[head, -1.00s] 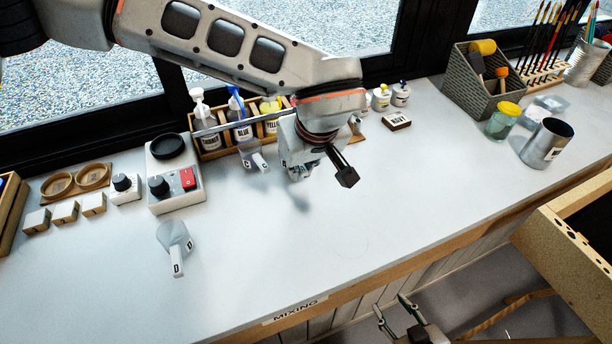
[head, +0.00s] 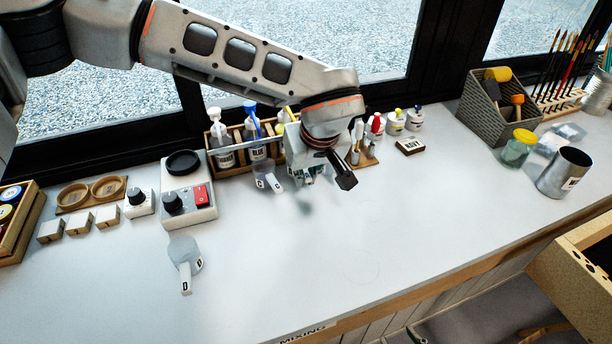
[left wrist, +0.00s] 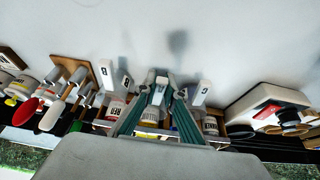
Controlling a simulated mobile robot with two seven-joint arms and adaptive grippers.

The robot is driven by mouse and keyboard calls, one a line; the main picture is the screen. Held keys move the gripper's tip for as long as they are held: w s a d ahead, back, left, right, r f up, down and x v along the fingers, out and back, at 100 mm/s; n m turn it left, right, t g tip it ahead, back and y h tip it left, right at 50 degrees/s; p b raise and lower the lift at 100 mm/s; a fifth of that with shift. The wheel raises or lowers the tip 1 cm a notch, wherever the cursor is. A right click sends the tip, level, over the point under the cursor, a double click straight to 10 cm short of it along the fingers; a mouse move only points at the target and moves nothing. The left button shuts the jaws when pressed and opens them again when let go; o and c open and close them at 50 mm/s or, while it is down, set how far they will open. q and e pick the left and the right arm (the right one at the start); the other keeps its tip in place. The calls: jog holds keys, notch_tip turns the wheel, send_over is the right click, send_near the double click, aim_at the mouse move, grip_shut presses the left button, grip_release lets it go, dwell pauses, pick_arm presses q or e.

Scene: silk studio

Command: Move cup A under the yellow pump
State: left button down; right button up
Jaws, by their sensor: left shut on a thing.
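My left gripper (head: 310,174) (left wrist: 156,88) is shut on a small cup handle with a dark letter, which looks like cup A (left wrist: 159,92), in front of the pump rack. The cup's body is hidden by the fingers. The yellow pump (head: 282,116) is mostly hidden behind my left wrist in the head view. In the left wrist view its yellow-labelled bottle (left wrist: 150,117) shows between the fingers, just beyond the cup. I cannot tell whether the cup is directly under the spout. Only a possible fingertip of my right gripper (head: 416,336) shows at the bottom edge.
Cup C (head: 268,181) stands left of the gripper under the blue pump (head: 252,112). Another lettered cup (left wrist: 126,84) stands close on the other side. Cup D (head: 186,262) stands alone near a scale (head: 188,195). The middle of the counter (head: 330,255) is clear.

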pick_arm(q)
jog(key=shift+f, duration=0.25)
jog(key=shift+f, duration=0.25)
jog(key=c, duration=2)
grip_release()
jog(key=shift+c, duration=0.2)
